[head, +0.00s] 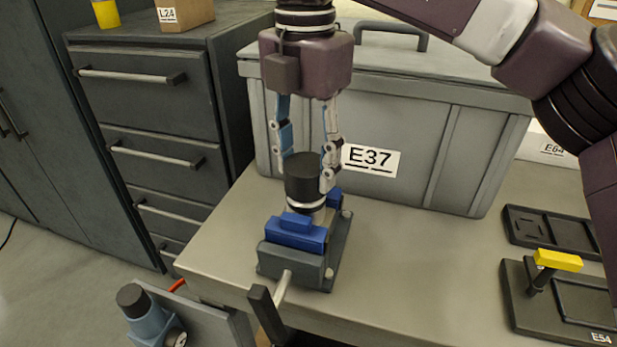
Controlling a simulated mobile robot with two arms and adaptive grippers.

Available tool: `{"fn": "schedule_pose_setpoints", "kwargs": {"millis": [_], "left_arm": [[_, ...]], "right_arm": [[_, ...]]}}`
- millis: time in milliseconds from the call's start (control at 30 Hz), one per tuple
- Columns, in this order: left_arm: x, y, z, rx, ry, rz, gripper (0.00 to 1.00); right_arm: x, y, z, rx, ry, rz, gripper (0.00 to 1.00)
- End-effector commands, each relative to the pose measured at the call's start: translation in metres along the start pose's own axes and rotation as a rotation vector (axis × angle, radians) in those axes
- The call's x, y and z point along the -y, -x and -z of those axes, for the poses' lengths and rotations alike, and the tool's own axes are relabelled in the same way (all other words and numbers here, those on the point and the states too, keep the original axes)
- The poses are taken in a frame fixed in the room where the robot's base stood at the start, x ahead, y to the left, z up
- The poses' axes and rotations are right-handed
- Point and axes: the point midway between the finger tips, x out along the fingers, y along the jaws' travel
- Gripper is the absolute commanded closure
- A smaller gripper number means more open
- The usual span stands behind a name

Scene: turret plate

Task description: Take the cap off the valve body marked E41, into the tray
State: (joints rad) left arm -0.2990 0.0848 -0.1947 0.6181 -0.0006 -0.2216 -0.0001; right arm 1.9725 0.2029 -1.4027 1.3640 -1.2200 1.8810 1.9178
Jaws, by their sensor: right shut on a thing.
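My right gripper (305,170) points straight down and is shut on a black round cap (303,172). The cap sits upright over a pale metal ring, just above a vise (295,262) with blue jaws on the table. Most of the part below the cap is hidden in the vise, and I see no E41 mark on it. A flat black tray (515,222) with shallow recesses lies at the right of the table. My left gripper is not in view.
A grey lidded crate (465,165) marked E37 stands close behind the vise. A dark plate marked E54 (520,310) carries a yellow-handled clamp (558,260). A light-blue part with a black top (140,310) is below the table's left edge. Table between vise and plates is clear.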

Motion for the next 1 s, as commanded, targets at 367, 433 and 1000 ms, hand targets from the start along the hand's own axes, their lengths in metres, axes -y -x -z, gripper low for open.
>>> {"fn": "schedule_pose_setpoints", "kwargs": {"millis": [367, 433, 1000], "left_arm": [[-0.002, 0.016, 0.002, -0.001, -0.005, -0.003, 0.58], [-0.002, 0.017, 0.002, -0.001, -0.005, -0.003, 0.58], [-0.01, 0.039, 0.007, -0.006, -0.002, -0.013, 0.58]], "right_arm": [[0.0, 0.001, 0.0, 0.0, 0.327, 0.0, 0.77], [0.0, 0.003, 0.0, 0.0, 0.326, 0.0, 0.77], [0.0, 0.032, 0.0, 0.0, 0.324, 0.0, 0.77]]}}
